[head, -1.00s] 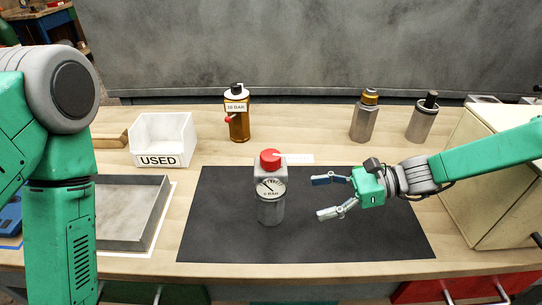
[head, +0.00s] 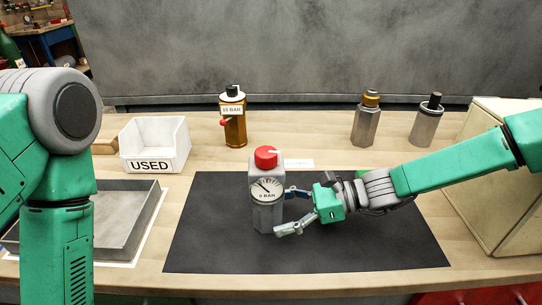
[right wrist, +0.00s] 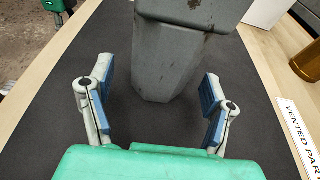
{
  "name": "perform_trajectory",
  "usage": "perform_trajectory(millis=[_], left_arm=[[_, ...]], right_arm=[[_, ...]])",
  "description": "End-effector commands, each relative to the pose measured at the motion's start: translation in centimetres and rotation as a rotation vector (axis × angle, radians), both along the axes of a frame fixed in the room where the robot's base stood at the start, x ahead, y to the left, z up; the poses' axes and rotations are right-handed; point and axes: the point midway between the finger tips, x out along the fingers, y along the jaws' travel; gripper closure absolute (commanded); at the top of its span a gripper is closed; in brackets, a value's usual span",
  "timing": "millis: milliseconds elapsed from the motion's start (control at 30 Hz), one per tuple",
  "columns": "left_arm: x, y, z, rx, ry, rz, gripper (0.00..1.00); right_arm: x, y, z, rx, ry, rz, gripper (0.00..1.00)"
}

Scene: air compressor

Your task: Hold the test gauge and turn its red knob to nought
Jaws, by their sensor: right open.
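The test gauge (head: 267,212) stands upright on a black mat (head: 350,247). It has a grey body, a round white dial (head: 266,190) labelled "0 BAR" with its needle toward the upper left, and a red knob (head: 266,156) on top. The knob's white mark points right. My right gripper (head: 285,211) is open at the gauge's right side, one finger near its lower front. In the right wrist view the grey gauge body (right wrist: 180,50) lies ahead between the spread fingers, with gaps at both sides. My left arm shows at left; its gripper is out of view.
A white "USED" bin (head: 155,145) and a grey tray (head: 85,215) are at left. An amber bottle-like part (head: 235,130) and two metal cylinders (head: 364,122) (head: 427,122) stand at the back. A cream box (head: 495,200) is at right. The mat around the gauge is clear.

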Motion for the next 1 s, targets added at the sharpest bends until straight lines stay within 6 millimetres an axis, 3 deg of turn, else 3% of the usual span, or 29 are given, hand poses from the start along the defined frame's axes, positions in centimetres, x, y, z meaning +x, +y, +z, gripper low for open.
perform_trajectory(millis=[200,500,567,633,1000], left_arm=[[0.0,0.03,-0.42,0.0,0.0,0.0,0.6],[0.01,0.02,-0.41,0.0,0.0,0.001,0.6],[0.01,0.02,-0.41,0.0,0.0,0.001,0.6],[0.01,0.02,-0.41,0.0,0.0,0.001,0.6],[0.01,0.02,-0.42,0.0,0.0,0.0,0.6]], right_arm=[[0.02,1.37,-0.36,-0.001,-0.001,0.0,0.27],[0.03,1.3,-0.36,0.001,-0.001,0.0,0.27],[0.03,1.28,-0.37,0.001,-0.001,0.0,0.45],[0.03,1.31,-0.38,0.001,-0.001,0.0,0.69],[0.02,1.38,-0.41,-0.001,0.0,0.0,0.7]])
